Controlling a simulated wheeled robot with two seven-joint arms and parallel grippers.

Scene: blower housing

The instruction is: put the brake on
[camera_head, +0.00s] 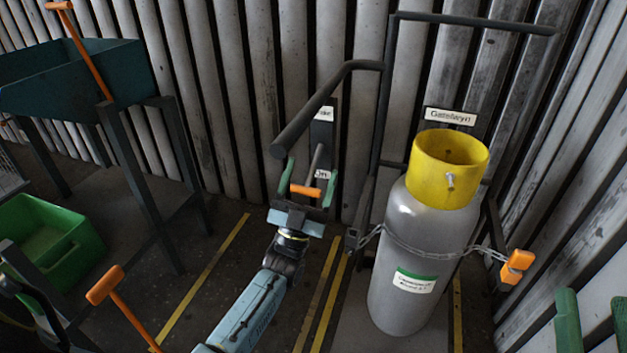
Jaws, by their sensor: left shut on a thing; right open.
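The brake lever is a thin grey rod with an orange crossbar handle (305,190), in front of a dark upright plate (322,140). The plate has a partly hidden upper label and a lower label (322,174) that seems to read "On". The rod slants down, with the handle just below and left of the lower label. My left gripper (308,187) has its green fingers on either side of the handle and is shut on it. My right gripper (595,318) is open and empty at the lower right, partly cut off.
A grey gas cylinder (405,260) with a yellow collar (430,165) stands chained on a dark trolley frame (385,95). An orange block (516,262) hangs at the chain's right end. A teal trough (75,75) and a green crate (45,240) are left. Corrugated walls close the back.

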